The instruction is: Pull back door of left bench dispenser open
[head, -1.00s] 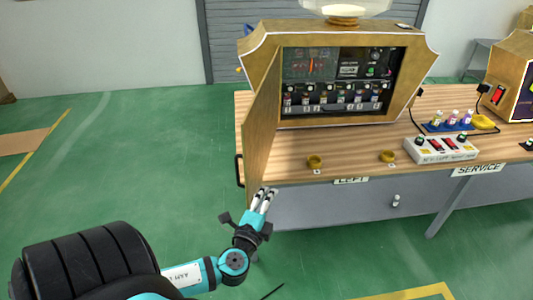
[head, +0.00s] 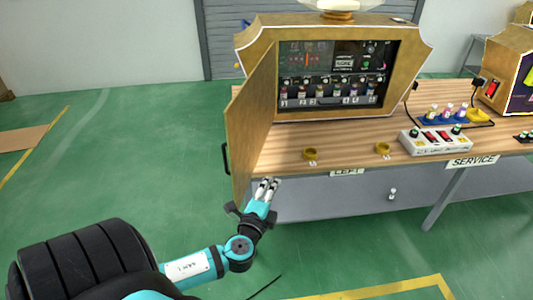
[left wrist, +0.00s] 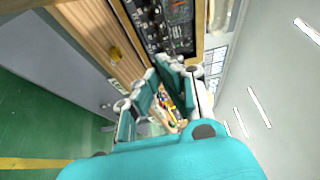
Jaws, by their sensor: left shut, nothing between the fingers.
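The left bench dispenser (head: 415,62) stands on the wooden bench, with its dark inside and a row of small bottles showing. Its back door (head: 246,125) is a wooden panel swung out wide on the left side, with a black handle (head: 226,160) on its outer face. My left gripper (head: 269,187) is shut and empty, at the bench's front edge just right of the door's lower end; I cannot tell whether it touches the door. In the left wrist view its fingers (left wrist: 150,98) point toward the bench and dispenser. My right gripper is not in view.
The bench top (head: 350,145) carries two yellow rings (head: 310,154), a white switch box (head: 436,139) and a blue tray of small bottles (head: 443,121). Another dispenser (head: 510,75) stands at the right. Green floor left of the door is clear.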

